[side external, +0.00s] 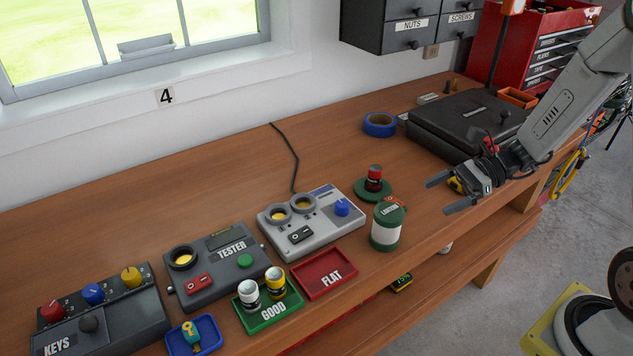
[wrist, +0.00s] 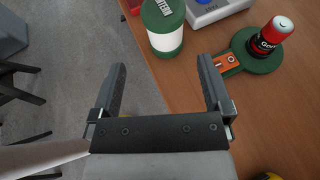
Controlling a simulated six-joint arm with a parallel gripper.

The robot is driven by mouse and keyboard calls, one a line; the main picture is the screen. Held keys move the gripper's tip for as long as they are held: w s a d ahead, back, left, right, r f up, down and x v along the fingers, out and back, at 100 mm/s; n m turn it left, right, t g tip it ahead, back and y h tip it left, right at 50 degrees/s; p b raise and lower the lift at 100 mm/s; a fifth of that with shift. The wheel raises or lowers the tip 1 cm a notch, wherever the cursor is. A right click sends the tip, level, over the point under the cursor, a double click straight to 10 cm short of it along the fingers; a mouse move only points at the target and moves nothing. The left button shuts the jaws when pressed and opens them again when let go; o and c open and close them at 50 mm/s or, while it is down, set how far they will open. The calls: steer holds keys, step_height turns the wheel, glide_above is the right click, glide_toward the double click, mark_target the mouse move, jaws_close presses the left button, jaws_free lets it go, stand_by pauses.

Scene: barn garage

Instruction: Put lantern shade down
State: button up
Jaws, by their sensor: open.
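The lantern shade (side external: 385,232), a green-and-white cylinder with a lantern label, stands upright on the bench near its front edge. It also shows at the top of the wrist view (wrist: 164,40). Just behind it is the round green lantern base (side external: 362,192) with a red-and-black battery (side external: 374,178) standing on it. In the wrist view the base (wrist: 262,65) has an orange switch tab (wrist: 227,62). My gripper (side external: 440,195) is open and empty, to the right of the shade and apart from it. In the wrist view its fingers (wrist: 162,64) have nothing between them.
A grey console (side external: 312,225), red FLAT tray (side external: 323,273), green GOOD tray (side external: 268,316) with two batteries and a dark tester (side external: 216,270) lie left of the shade. A black case (side external: 465,122) and blue tape roll (side external: 380,124) lie behind. The bench's back left is clear.

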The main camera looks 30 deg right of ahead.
steer(key=s+a+n+g+h, duration=0.1)
steer(key=s+a+n+h, duration=0.1)
steer(key=n+h, duration=0.4)
steer(key=s+a+n+g+h, duration=0.1)
steer(key=n+h, duration=0.5)
steer(key=n, duration=1)
steer(key=shift+s+a+f, duration=0.15)
steer(key=shift+s+a, duration=0.35)
steer(key=shift+s, duration=0.65)
